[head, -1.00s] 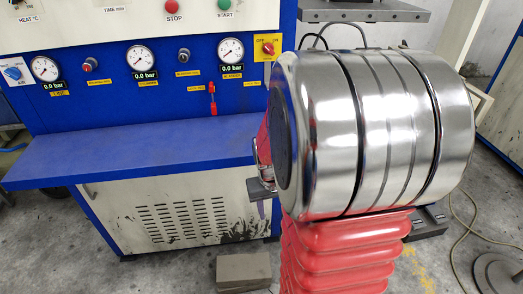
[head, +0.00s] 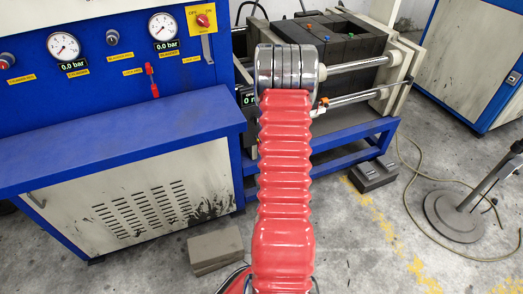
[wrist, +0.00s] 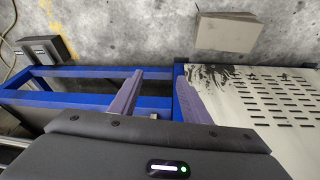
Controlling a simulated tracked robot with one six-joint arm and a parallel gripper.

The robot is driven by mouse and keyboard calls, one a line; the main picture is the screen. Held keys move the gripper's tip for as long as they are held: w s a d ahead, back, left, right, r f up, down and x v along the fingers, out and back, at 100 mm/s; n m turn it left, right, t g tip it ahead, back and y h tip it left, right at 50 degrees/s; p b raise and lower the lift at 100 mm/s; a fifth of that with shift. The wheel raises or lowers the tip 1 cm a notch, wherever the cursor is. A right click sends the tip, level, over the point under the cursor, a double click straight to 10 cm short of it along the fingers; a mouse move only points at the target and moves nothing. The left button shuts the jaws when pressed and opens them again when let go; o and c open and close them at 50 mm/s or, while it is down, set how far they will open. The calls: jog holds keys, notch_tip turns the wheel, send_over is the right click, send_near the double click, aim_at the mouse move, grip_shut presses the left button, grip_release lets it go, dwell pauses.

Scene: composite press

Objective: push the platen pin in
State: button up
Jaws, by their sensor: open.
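The press (head: 345,45) stands at the back right in the head view, with dark blocks and shiny horizontal rods. Small coloured parts sit on it, among them a green one (head: 311,27), a blue one (head: 325,38) and an orange one (head: 323,102). I cannot tell which part, if any, is the platen pin. My red arm covers part of the press, and my gripper is hidden there. In the wrist view my gripper (wrist: 160,76) shows two purple-grey fingers, spread apart and empty. They are over the blue frame and the cabinet's edge.
The blue-topped control cabinet (head: 120,150) stands at the left, its shelf jutting forward. A grey block (head: 215,248) and a dark pedal box (head: 374,175) lie on the floor. A round stand base (head: 455,215) and a cable are at the right. Bare floor lies between them.

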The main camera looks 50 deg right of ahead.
jog(key=d+f+m+t+h, duration=0.1)
jog(key=d+f+t+h, duration=0.35)
jog(key=f, duration=0.85)
jog(key=w+d+r+t+h, duration=0.1)
jog(key=w+d+r+t, duration=0.1)
jog(key=r+t, duration=0.2)
jog(key=w+d+r+t+h, duration=0.1)
jog(key=w+d+r+t, duration=0.2)
jog(key=r, duration=0.5)
jog(key=shift+w+t, duration=0.2)
jog(key=shift+t, duration=0.65)
jog(key=shift+w, duration=0.1)
jog(key=x, duration=1.3)
jog(key=shift+w, duration=0.25)
jog(key=shift+d, duration=0.15)
grip_shut()
